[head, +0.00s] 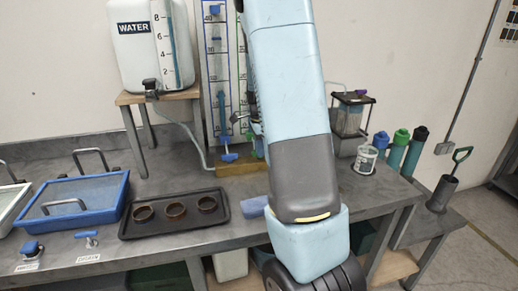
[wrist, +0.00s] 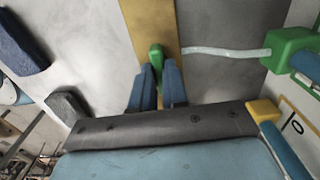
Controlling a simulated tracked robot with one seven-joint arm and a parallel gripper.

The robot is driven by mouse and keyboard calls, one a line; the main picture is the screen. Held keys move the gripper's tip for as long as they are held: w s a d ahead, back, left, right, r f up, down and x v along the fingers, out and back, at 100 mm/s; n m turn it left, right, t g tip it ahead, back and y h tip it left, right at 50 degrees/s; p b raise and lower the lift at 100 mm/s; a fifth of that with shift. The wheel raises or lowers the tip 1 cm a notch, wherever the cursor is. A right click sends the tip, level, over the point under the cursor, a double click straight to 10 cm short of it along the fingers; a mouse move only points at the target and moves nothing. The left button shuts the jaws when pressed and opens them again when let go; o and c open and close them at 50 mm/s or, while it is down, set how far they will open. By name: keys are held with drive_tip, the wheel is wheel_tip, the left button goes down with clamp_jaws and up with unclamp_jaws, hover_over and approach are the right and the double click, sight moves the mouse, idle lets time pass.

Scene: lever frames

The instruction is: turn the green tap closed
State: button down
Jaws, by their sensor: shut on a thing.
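The green tap (wrist: 156,54) shows in the wrist view as a small green handle against a yellow-brown wooden strip (wrist: 151,18). My gripper (wrist: 158,70) has its two blue fingers on either side of the handle, shut on it. The handle's visible end points up in the picture, between the fingertips. The rest of the tap is hidden by the fingers, so its turn angle is hard to tell. In the head view my arm hides the gripper and most of the area around the tap. A blue tap (head: 228,153) stands left of my arm, by the wooden base (head: 237,169).
A clear tube runs right to a green fitting (wrist: 290,48). A water tank (head: 150,45) stands on a wooden shelf at the back left. A black tray (head: 178,228) with three brown rings and a blue-framed screen (head: 117,202) lie on the bench. Green-capped and blue-capped tubes stand right.

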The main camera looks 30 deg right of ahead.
drive_tip(key=shift+w+a+r, duration=0.1)
drive_tip(key=shift+w+a, duration=0.05)
drive_tip(key=shift+w, duration=0.05)
drive_tip(key=c, duration=1.1)
unclamp_jaws()
drive_tip(key=shift+s, duration=0.1)
drive_tip(key=shift+c, duration=0.2)
wheel_tip(320, 180, up, 14)
drive_tip(key=shift+f, duration=0.25)
drive_tip(key=s+a+r+n+t, duration=0.3)
drive_tip(key=s+a+r+n, duration=0.5)
drive_tip(key=s+a+n, duration=0.4)
drive_tip(key=s+a+n+t, duration=0.1)
drive_tip(key=s+a+n, duration=0.2)
drive_tip(key=s, duration=0.4)
drive_tip(key=s+a+n+t, duration=0.1)
drive_tip(key=s+a+n, duration=0.2)
drive_tip(key=s+n, duration=0.3)
drive_tip(key=shift+s+a+f+t, duration=0.3)
drive_tip(key=shift+s+f, duration=0.05)
drive_tip(key=shift+s, duration=0.25)
